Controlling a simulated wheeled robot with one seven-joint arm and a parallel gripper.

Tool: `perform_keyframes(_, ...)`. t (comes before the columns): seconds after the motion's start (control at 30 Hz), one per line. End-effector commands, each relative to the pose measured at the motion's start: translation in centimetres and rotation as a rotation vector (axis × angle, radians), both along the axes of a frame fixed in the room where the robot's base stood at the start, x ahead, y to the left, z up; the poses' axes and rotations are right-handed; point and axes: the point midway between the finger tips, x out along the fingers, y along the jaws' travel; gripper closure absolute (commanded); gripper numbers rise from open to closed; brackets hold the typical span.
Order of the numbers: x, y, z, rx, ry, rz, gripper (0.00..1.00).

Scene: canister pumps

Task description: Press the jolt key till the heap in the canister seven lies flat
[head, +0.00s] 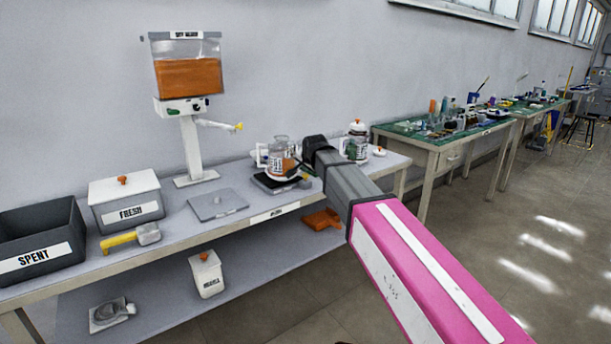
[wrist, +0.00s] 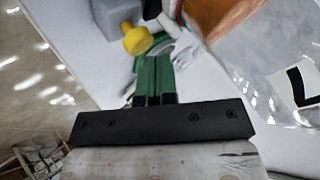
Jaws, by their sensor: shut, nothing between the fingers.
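A clear canister (head: 281,158) with an orange heap and a dark printed label stands on a low dark base (head: 272,184) on the bench. Its number is too small to read. My gripper (head: 303,183) is beside its right side, partly hidden by my arm. In the wrist view my green fingers (wrist: 156,62) are shut and empty. A yellow knob (wrist: 137,41) lies just beyond their tips, and a clear vessel with orange contents (wrist: 212,16) is close on the right. I cannot tell whether the knob is the jolt key or whether the fingers touch it.
A second canister (head: 356,143) stands behind my arm. A hopper of orange material (head: 187,76) stands at the back. A grey plate (head: 217,204), a yellow-handled tool (head: 130,238), a FRESH box (head: 126,204) and a SPENT bin (head: 38,240) occupy the left.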

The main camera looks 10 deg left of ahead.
Motion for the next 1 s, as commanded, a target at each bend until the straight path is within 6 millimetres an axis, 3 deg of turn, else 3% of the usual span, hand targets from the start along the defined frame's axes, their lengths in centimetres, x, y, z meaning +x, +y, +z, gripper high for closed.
perform_keyframes(1.0, 0.0, 0.0, -1.1, -0.001, 0.001, 0.000, 1.00)
